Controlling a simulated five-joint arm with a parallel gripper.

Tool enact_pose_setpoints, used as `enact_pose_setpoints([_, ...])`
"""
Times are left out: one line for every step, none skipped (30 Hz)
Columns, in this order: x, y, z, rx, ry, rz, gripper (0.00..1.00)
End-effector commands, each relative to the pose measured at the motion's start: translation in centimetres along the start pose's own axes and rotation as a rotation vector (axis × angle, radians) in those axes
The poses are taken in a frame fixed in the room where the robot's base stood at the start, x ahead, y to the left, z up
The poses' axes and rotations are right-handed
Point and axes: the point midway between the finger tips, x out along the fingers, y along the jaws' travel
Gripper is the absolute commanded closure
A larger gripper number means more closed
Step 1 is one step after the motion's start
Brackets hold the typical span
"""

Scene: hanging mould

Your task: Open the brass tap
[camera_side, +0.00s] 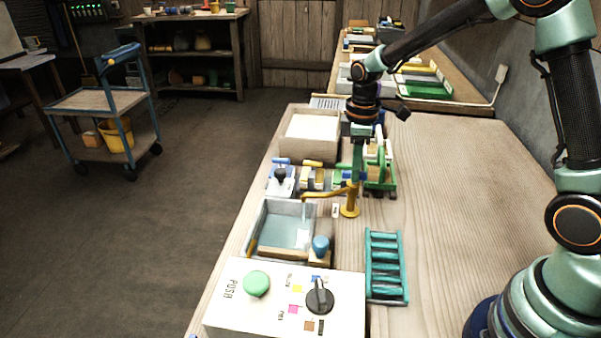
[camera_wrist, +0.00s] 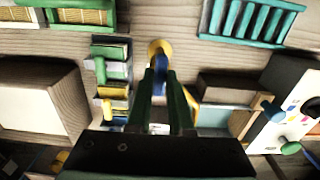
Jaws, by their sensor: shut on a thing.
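The brass tap (camera_side: 350,209) stands on the bench beside the basin (camera_side: 262,228). Its spout reaches left over the basin's far edge. In the wrist view the tap's round brass base (camera_wrist: 160,47) shows just beyond my fingers. My gripper (camera_side: 356,180) points down from above at the top of the tap. In the wrist view my gripper (camera_wrist: 160,78) has its two green fingers shut on the tap's blue handle (camera_wrist: 158,88). The fingers hide much of the handle. I cannot tell whether water runs.
A control box (camera_side: 240,307) with a green button and black knob stands in front. A teal rack (camera_side: 386,266) lies right of the basin. A sand-coloured tray (camera_side: 310,150) and several small coloured fixtures (camera_side: 312,179) stand behind. The bench's right side is clear.

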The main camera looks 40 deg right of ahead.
Motion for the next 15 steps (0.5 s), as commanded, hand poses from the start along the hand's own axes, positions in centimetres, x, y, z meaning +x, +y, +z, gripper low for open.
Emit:
enact_pose_setpoints([-0.25, 0.08, -0.17, -0.009, 0.004, 0.005, 1.0])
enact_pose_setpoints([-0.25, 0.08, -0.17, -0.011, 0.004, 0.005, 1.0])
enact_pose_setpoints([-0.26, 0.08, -0.18, -0.013, 0.004, 0.005, 1.0])
enact_pose_setpoints([-0.26, 0.08, -0.18, -0.014, 0.004, 0.005, 1.0])
enact_pose_setpoints([-0.26, 0.08, -0.18, -0.015, 0.004, 0.005, 1.0])
enact_pose_setpoints([-0.26, 0.08, -0.18, -0.015, 0.004, 0.005, 1.0])
enact_pose_setpoints([-0.26, 0.07, -0.19, -0.015, 0.004, 0.005, 1.0])
enact_pose_setpoints([-0.26, 0.07, -0.19, -0.015, 0.004, 0.005, 1.0])
enact_pose_setpoints([-0.26, 0.07, -0.19, -0.015, 0.004, 0.005, 1.0])
enact_pose_setpoints([-0.26, 0.07, -0.19, -0.015, 0.004, 0.005, 1.0])
enact_pose_setpoints([-0.26, 0.07, -0.19, -0.015, 0.004, 0.005, 1.0])
enact_pose_setpoints([-0.26, 0.07, -0.2, -0.015, 0.005, 0.005, 1.0])
enact_pose_setpoints([-0.26, 0.07, -0.2, -0.015, 0.005, 0.005, 1.0])
enact_pose_setpoints([-0.27, 0.07, -0.2, -0.015, 0.005, 0.005, 0.77])
enact_pose_setpoints([-0.26, 0.07, -0.2, -0.015, 0.004, 0.005, 0.62])
